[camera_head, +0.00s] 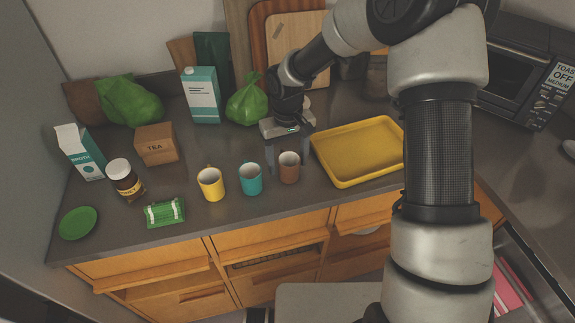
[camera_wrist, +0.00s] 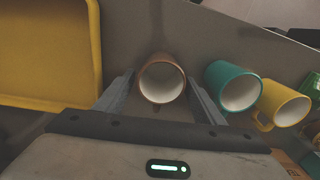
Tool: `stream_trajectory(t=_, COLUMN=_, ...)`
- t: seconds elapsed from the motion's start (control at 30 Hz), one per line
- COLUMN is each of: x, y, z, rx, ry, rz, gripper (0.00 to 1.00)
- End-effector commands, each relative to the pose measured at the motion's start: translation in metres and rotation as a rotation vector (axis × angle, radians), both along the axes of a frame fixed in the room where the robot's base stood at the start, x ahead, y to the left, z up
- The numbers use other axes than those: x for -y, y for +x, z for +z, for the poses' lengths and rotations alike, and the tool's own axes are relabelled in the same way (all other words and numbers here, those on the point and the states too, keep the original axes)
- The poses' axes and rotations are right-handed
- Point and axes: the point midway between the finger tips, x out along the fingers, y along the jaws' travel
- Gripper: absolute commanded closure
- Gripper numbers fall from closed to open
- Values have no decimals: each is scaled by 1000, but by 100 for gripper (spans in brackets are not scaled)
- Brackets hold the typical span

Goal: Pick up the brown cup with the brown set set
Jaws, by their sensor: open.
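The brown cup (camera_head: 289,168) stands upright on the dark counter, at the right end of a row of three cups in the head view. In the wrist view the brown cup (camera_wrist: 162,79) lies between the two fingers, its pale inside facing the camera. My gripper (camera_head: 290,160) is open, pointing down at the cup, with a finger on either side of it. In the wrist view the gripper (camera_wrist: 163,92) shows a gap between each finger and the cup. Whether the fingers touch it cannot be told from the head view.
The teal cup (camera_head: 251,179) and yellow cup (camera_head: 211,184) stand to the left. A yellow tray (camera_head: 345,178) lies close on the right. Behind are a green bag (camera_head: 247,100) and a teal carton (camera_head: 201,96). The counter's front edge is just before the cups.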

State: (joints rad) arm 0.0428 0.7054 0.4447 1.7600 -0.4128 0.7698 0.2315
Motion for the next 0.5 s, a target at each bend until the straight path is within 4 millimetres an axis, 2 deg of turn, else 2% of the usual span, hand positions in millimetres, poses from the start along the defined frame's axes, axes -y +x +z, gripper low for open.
stream_trajectory(t=0.2, x=0, y=0, z=-1, rx=0, ry=0, rz=0, gripper=37)
stream_trajectory(t=0.27, x=0, y=0, z=-1, rx=0, ry=0, rz=0, gripper=45)
stream_trajectory(t=0.5, x=0, y=0, z=-1, rx=0, ry=0, rz=0, gripper=85)
